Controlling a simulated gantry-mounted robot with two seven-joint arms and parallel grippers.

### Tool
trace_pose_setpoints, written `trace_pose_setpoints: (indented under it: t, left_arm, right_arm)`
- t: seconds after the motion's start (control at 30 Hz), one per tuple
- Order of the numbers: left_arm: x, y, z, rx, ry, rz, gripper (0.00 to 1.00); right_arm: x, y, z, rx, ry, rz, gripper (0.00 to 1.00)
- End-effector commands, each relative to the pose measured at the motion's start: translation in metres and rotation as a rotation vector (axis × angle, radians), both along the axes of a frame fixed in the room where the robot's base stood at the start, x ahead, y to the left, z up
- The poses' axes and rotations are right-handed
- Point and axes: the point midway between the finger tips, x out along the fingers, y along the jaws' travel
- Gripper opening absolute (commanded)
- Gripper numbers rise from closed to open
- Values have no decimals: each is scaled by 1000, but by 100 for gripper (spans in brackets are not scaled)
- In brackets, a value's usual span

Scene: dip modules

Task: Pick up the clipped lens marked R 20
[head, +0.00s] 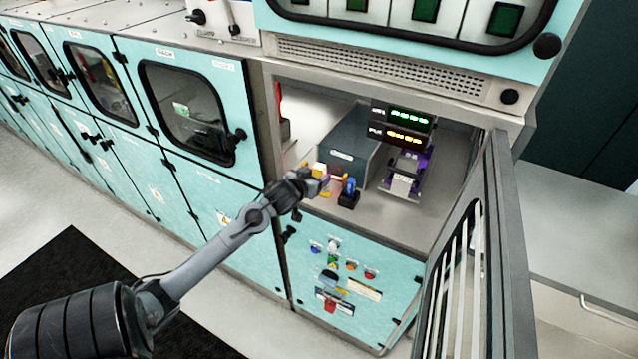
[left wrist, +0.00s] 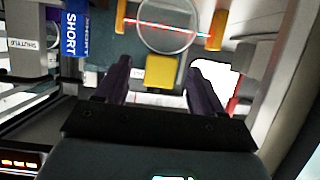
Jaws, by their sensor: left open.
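In the left wrist view a round clear lens (left wrist: 168,24) with a red line across it sits between two orange clips (left wrist: 121,16) and (left wrist: 217,30). No R 20 marking is readable on it. A yellow block (left wrist: 160,72) is just below the lens in the picture. My left gripper (left wrist: 163,78) is open, with one dark finger on each side of the yellow block and visible gaps to it. In the head view the left gripper (head: 318,184) is inside the open bay, at small yellow parts that it partly hides. My right gripper is not in view.
A blue piece marked SHORT (left wrist: 75,33) stands left of the lens; a blue part (head: 349,187) stands right of the gripper. A grey box (head: 345,140), lit displays (head: 405,125) and a purple-grey device (head: 405,175) are deeper in. The barred door (head: 475,260) hangs open at right.

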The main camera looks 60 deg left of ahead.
Motion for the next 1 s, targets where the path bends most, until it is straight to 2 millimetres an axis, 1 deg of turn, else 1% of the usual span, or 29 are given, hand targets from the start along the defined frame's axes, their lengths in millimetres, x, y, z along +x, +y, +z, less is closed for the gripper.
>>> trace_pose_setpoints:
  t: [0.17,0.27,0.4,0.5,0.83,1.0]
  left_arm:
    - [10,6,-1,0,0,0,68]
    - [20,13,-3,0,0,1,68]
    - [33,22,-11,-1,1,2,68]
    - [39,25,-14,0,0,1,68]
    - [42,27,-16,1,1,1,68]
    - [42,27,-16,1,1,1,42]
  right_arm:
    - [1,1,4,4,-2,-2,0]
    - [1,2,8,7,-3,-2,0]
    - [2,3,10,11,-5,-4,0]
    - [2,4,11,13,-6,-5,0]
    - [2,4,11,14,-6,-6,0]
    - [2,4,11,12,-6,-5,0]
